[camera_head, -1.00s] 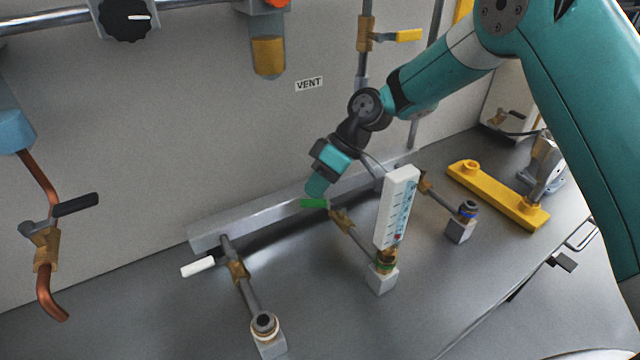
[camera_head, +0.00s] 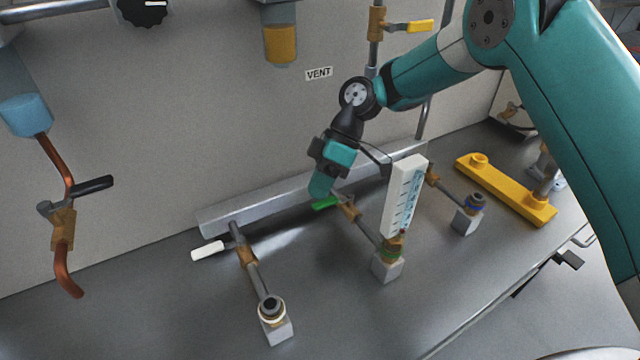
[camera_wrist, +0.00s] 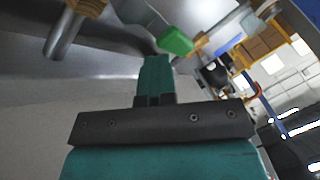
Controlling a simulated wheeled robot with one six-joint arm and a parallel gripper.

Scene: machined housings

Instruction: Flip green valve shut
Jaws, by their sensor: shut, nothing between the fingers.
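The green valve handle (camera_head: 325,203) sits on a brass valve body (camera_head: 349,209) in the middle pipe branch, sticking out to the left, across its pipe. My gripper (camera_head: 321,188) is shut and empty, pointing down with its tip right at the green handle. In the wrist view the closed teal fingers (camera_wrist: 156,75) end just short of the green handle (camera_wrist: 175,41), which lies beyond and slightly right of the tip. I cannot tell whether they touch.
A white gauge (camera_head: 404,195) stands upright just right of the branch. A white-handled valve (camera_head: 207,250) is on the left branch. A yellow bar (camera_head: 506,190) lies at the right. A black-handled valve (camera_head: 92,186) hangs at the left on copper pipe.

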